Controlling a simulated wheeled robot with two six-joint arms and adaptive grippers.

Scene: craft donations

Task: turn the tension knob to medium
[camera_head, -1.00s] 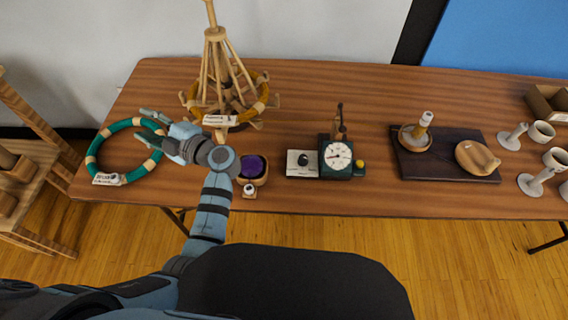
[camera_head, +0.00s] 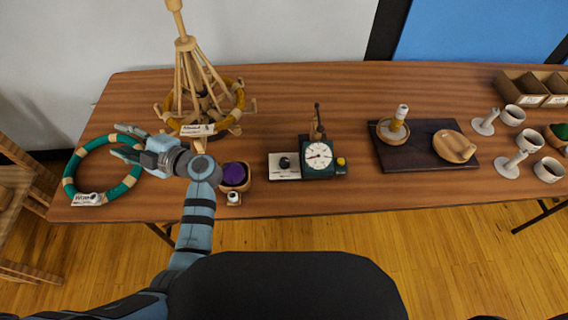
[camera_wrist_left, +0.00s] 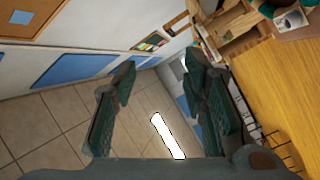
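A small black knob (camera_head: 285,161) sits on a flat white box (camera_head: 277,174), near the front edge of the table. Right beside it on the right is a dark green box with a white round dial (camera_head: 318,155) and a yellow button (camera_head: 341,161). Any marks around the knob are too small to read. My left gripper (camera_head: 122,142) is open and empty over the table's left end, well left of the knob and above the teal ring (camera_head: 130,179). Its spread fingers also show in the left wrist view (camera_wrist_left: 158,68), with nothing between them. My right gripper is out of view.
Between my left gripper and the knob stand a small pot with a purple ball (camera_head: 235,175) and a wooden rack with an amber ring (camera_head: 238,97) behind. A dark board (camera_head: 428,138) with wooden pieces and several white cups (camera_head: 513,115) lie right.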

